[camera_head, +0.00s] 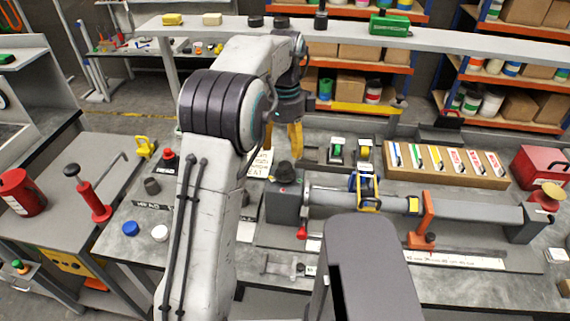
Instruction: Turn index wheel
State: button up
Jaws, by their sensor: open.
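My gripper (283,140) hangs at the upper middle, behind my white arm's elbow, with its yellow fingers pointing down and apart. A dark wheel-like knob (285,172) sits on the grey headstock block (285,205) at the left end of a bench fixture. It may be the index wheel; no label on it can be read. The fingertips appear just above or behind the knob in the picture; contact cannot be told. A horizontal grey tube (335,200) runs right from the block, with a blue and yellow clamp (366,190) around it.
An orange upright bracket (427,225) stands along the tube. A wooden rack of cards (445,165) and a red box (541,168) lie behind it. A red hand-lever tool (93,195) stands at the left.

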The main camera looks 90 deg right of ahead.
aim_at(285, 165)
jog(key=shift+f+p, duration=0.35)
jog(key=shift+f, duration=3.3)
jog(key=shift+c, duration=0.3)
jog(key=c, duration=1.2)
jog(key=shift+o, duration=0.2)
